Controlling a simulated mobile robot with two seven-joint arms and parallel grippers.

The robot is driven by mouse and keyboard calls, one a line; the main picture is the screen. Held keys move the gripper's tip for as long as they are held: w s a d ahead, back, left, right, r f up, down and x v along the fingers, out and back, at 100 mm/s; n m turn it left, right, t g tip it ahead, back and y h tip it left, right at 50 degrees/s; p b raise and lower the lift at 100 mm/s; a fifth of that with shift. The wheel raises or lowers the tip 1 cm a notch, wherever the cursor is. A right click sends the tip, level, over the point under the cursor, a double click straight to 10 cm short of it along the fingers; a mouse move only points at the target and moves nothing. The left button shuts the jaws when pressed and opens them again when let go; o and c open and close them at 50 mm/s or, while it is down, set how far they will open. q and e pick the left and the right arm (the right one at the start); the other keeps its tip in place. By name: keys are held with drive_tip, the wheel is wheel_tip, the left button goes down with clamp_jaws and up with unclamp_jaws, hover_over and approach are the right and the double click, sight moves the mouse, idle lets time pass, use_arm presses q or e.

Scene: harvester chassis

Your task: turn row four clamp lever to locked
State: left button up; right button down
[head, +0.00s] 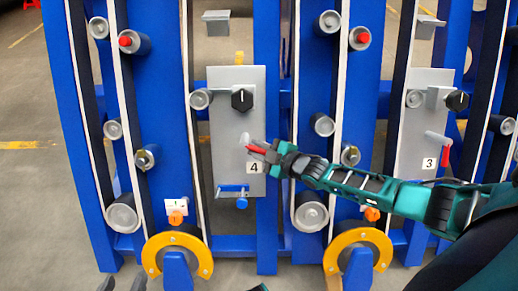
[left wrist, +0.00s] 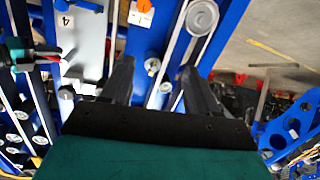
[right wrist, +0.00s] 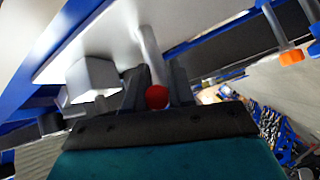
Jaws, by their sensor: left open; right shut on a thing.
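The row four panel (head: 226,135) is a grey plate with a "4" label (head: 254,168). Its clamp lever (head: 256,149) has a red end and points right and slightly down from its pivot. My right gripper (head: 270,153) is shut on the lever's end. In the right wrist view the red tip (right wrist: 156,97) sits between the fingers, with the silver shaft (right wrist: 150,45) beyond. The fingers partly hide the lever. My left gripper (left wrist: 155,80) is open and empty, low before the rows; its fingertips show at the head view's bottom left (head: 122,284).
A black knob (head: 242,99) is above the lever; a blue valve (head: 241,203) is below it. The row three panel (head: 412,150) at right has a similar red-ended lever (head: 439,145). Blue uprights, rollers and yellow arches (head: 176,240) surround the panels. Open floor lies at left.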

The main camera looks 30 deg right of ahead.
use_arm(q)
drive_tip(key=shift+w+d+f+h+b, duration=0.2)
drive_tip(key=shift+f+b, duration=0.3)
drive_tip(key=shift+b, duration=0.75)
drive_tip(key=shift+w+f+h+b, duration=0.1)
drive_tip(key=shift+w+f+b, duration=0.3)
drive_tip(key=shift+b, duration=0.85)
use_arm(e)
drive_tip(key=shift+a+f+m+t+h, duration=0.5)
drive_tip(key=shift+m+t+h, duration=0.7)
drive_tip(key=shift+m, duration=1.15)
drive_tip(key=shift+a+f+m+t+h, duration=0.35)
drive_tip(key=shift+a+m+t+h, duration=0.45)
drive_tip(key=shift+m+h, duration=1.15)
drive_tip(key=shift+a+f+m+t+h, duration=0.45)
drive_tip(key=shift+m+t+h, duration=0.65)
drive_tip(key=shift+m, duration=1.6)
use_arm(q)
drive_tip(key=shift+s+f, duration=0.15)
use_arm(e)
drive_tip(key=shift+r, duration=0.1)
drive_tip(key=shift+w, duration=0.1)
drive_tip(key=c, duration=1.1)
unclamp_jaws()
use_arm(q)
drive_tip(key=shift+s, duration=0.1)
use_arm(e)
drive_tip(key=shift+o, duration=0.2)
use_arm(q)
drive_tip(key=shift+f, duration=0.1)
